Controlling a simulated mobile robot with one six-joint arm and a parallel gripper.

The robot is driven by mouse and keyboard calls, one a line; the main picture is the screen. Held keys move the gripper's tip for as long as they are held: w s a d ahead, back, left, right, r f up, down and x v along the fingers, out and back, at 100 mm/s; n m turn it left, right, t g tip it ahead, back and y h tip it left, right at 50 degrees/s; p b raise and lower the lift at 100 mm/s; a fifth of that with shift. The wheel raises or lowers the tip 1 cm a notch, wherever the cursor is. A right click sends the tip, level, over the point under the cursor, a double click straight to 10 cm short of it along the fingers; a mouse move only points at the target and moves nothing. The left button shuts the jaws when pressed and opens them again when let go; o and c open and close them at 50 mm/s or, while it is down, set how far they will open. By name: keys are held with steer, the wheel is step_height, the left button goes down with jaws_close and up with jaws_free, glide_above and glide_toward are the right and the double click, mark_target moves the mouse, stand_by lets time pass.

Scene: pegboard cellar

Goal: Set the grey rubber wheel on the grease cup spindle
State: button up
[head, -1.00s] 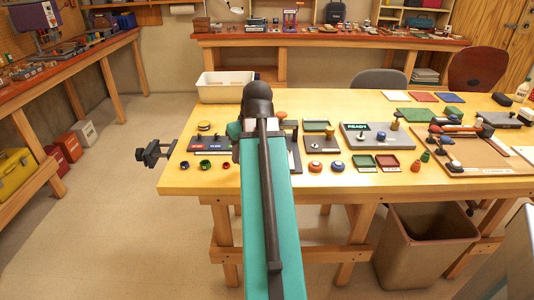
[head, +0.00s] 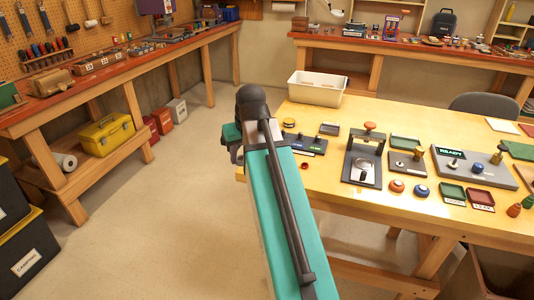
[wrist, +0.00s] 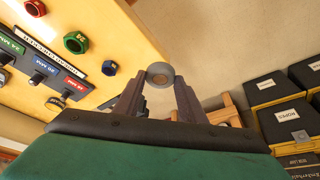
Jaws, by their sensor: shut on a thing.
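In the head view my arm hides the fingers and the wheel. I cannot tell for certain which post is the grease cup spindle. A small grey plate (head: 407,163) with a knob and an upright part stands on the table. A longer grey board marked READY (head: 475,166) stands to its right.
The wooden table (head: 340,203) carries a black stand with an orange knob (head: 370,127), a white bin (head: 315,88) and small trays. Open floor lies left.

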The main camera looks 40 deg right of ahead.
steer(key=w+a+n, duration=0.1)
steer(key=w+a, duration=0.2)
steer(key=a, duration=0.8)
steer(key=w+a+n, duration=0.1)
steer(key=w+a, duration=0.3)
steer(key=a, duration=0.6)
steer(key=shift+a+f+y, duration=0.3)
steer(key=shift+a, duration=0.1)
steer(key=shift+d, duration=0.1)
